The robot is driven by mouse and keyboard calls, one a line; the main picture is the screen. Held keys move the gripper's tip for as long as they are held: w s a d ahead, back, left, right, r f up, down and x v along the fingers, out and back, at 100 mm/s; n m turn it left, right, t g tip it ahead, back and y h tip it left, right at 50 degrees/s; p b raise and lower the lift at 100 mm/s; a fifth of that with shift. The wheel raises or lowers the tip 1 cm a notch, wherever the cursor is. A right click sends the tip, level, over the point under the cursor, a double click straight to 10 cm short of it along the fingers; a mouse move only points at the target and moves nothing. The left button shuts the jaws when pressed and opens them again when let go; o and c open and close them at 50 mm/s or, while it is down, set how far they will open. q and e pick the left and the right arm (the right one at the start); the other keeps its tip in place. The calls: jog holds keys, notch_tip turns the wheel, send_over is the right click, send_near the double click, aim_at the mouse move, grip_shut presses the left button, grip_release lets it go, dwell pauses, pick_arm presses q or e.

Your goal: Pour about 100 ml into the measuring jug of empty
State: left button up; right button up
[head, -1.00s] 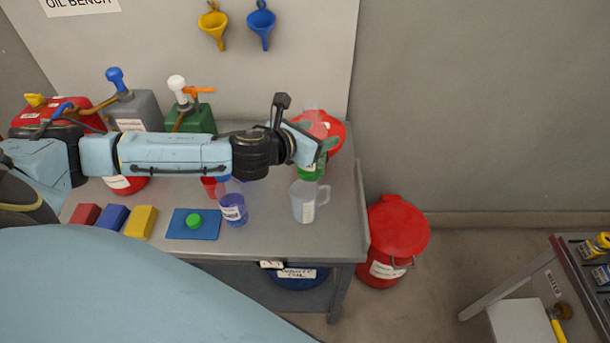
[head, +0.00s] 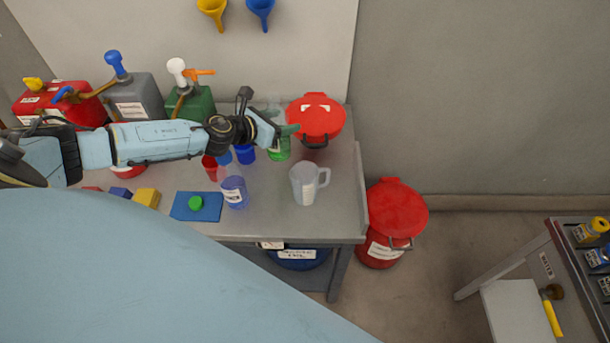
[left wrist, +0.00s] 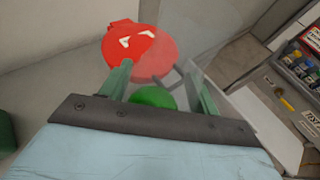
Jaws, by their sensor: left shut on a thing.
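The clear measuring jug (head: 304,185) stands upright on the bench with its handle to the right. It looks empty, but I cannot be sure. My left gripper (head: 287,130) is behind it and slightly left, apart from it. The gripper is shut on a see-through container with green in its lower part (head: 278,149). This green also shows between the green fingers (left wrist: 160,84) in the left wrist view (left wrist: 152,97). The gripper and arm partly hide the container, so its exact tilt is unclear. My right gripper is not in view.
A red lidded can (head: 316,118) stands right behind the gripper. A blue cup (head: 234,192) and a blue mat (head: 180,207) with a green knob lie left of the jug. Pump cans (head: 136,98) line the back left. A red bin (head: 392,222) stands on the floor at right.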

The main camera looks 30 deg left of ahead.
pick_arm(q)
jog(key=shift+f, duration=0.45)
